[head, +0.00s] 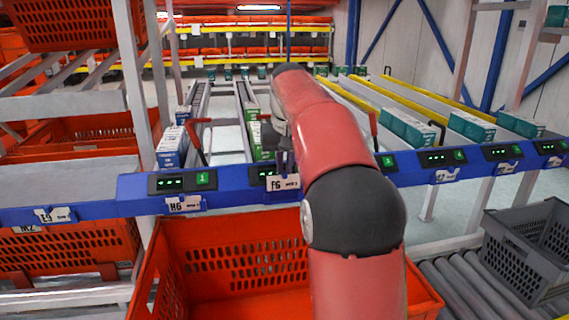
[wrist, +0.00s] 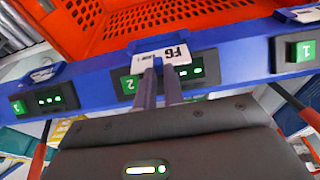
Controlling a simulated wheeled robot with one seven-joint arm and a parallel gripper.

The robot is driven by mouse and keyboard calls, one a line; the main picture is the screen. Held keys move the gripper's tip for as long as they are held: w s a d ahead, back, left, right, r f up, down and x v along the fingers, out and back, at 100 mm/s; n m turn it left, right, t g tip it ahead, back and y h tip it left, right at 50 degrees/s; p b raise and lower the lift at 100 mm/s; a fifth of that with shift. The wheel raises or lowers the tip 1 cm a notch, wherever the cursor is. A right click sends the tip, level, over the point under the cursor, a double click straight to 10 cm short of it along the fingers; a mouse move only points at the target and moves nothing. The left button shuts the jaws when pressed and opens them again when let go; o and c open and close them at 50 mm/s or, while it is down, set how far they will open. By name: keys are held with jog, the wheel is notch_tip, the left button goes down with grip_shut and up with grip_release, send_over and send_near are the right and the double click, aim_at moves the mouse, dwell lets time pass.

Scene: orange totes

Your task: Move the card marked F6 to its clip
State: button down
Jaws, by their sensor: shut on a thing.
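The white card marked F6 (head: 283,183) is at the blue rail (head: 330,172), in front of the display numbered 2. In the head view my gripper (head: 286,163) is partly hidden behind my red arm. Whether the card sits in a clip or just touches the rail is hard to tell.
Other cards hang on the rail: H6 (head: 185,204) to the left and E9 (head: 54,215) farther left. An orange tote (head: 230,260) stands below the rail. A grey crate (head: 530,250) sits on rollers at right. Teal boxes (head: 408,128) lie on lanes behind.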

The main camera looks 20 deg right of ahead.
aim_at(285, 172)
jog(key=shift+f+b, duration=0.8)
jog(key=shift+f, duration=0.75)
jog(key=c, duration=1.4)
grip_release()
jog(key=shift+c, duration=0.2)
jog(key=p+v, duration=0.1)
jog(key=v, duration=0.6)
jog(key=shift+r+p, duration=0.4)
jog(key=shift+s, duration=0.1)
